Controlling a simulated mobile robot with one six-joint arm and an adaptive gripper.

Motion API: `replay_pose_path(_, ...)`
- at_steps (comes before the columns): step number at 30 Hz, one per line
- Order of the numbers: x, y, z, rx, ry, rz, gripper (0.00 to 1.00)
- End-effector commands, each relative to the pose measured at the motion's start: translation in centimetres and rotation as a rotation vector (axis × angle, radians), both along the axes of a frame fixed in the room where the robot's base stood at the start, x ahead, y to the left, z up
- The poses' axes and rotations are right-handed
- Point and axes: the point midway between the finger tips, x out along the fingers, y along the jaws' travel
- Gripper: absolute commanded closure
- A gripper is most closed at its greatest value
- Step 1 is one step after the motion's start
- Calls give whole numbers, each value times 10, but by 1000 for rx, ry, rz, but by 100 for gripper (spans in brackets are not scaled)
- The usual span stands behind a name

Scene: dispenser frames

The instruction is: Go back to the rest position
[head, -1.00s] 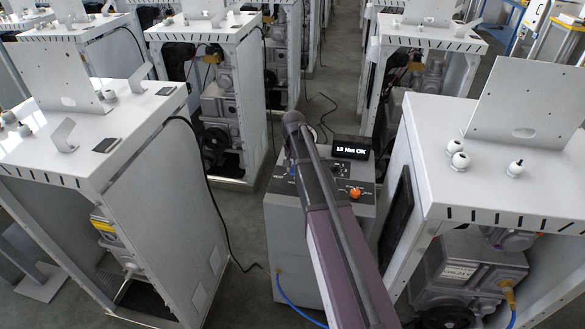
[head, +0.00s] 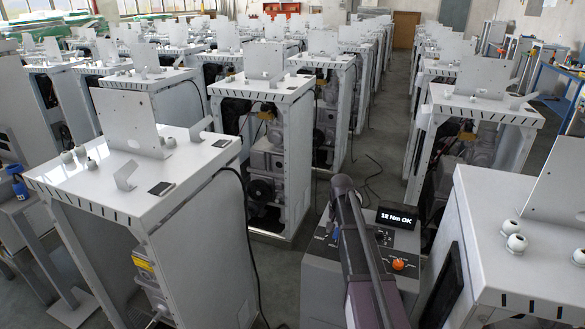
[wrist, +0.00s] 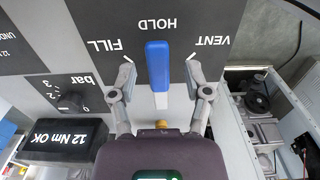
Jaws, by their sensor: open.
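My gripper (wrist: 160,64) is open in the wrist view, one finger on each side of a blue lever handle (wrist: 158,66), with a gap on both sides. The lever lies in line with the HOLD label, between FILL and VENT, on a dark panel. In the head view my arm reaches over the grey control box (head: 328,285) and hides part of its top. My gripper's fingers cannot be made out there.
A display (head: 397,218) reads "12 Nm OK", with an orange knob (head: 398,264) below it. A white dispenser frame (head: 185,200) stands at left and another (head: 490,205) at right, close to the box. Rows of frames fill the hall behind. A narrow aisle (head: 375,160) runs between them.

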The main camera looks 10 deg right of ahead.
Motion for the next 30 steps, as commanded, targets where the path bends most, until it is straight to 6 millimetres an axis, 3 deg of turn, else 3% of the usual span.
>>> replay_pose_path(8, -32, 19, 0, 0, 1, 63, 37)
replay_pose_path(24, -190, 98, 0, -1, 1, 419, 37)
replay_pose_path(30, -221, 111, 0, -1, 1, 502, 37)
